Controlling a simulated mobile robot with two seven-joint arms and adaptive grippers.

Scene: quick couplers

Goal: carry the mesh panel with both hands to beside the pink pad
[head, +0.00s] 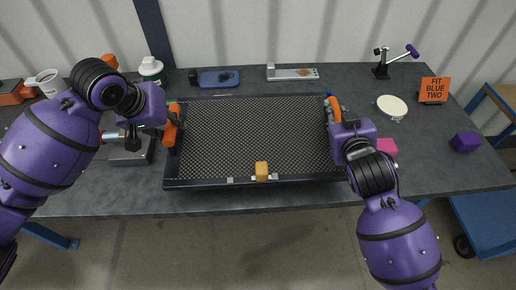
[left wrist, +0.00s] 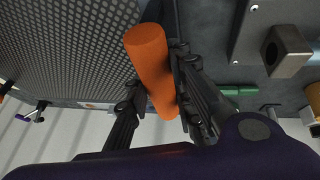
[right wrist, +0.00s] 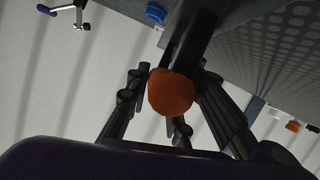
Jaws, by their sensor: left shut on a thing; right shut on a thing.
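The mesh panel (head: 255,130), a dark framed sheet with an orange handle at each side, spans the middle of the head view. My left gripper (head: 168,125) is shut on its left handle; the orange bar (left wrist: 151,62) runs between the fingers in the left wrist view. My right gripper (head: 335,117) is shut on the right handle, seen end-on as an orange knob (right wrist: 171,92) in the right wrist view. The pink pad (head: 387,147) lies on the table just right of my right gripper, partly hidden by it.
A yellow block (head: 261,171) shows at the panel's near edge. A blue item (head: 218,78) and a grey plate (head: 292,72) lie behind the panel. A white disc (head: 392,106), an orange sign (head: 434,90) and a purple block (head: 465,142) are at right. A metal fixture (head: 127,149) is left.

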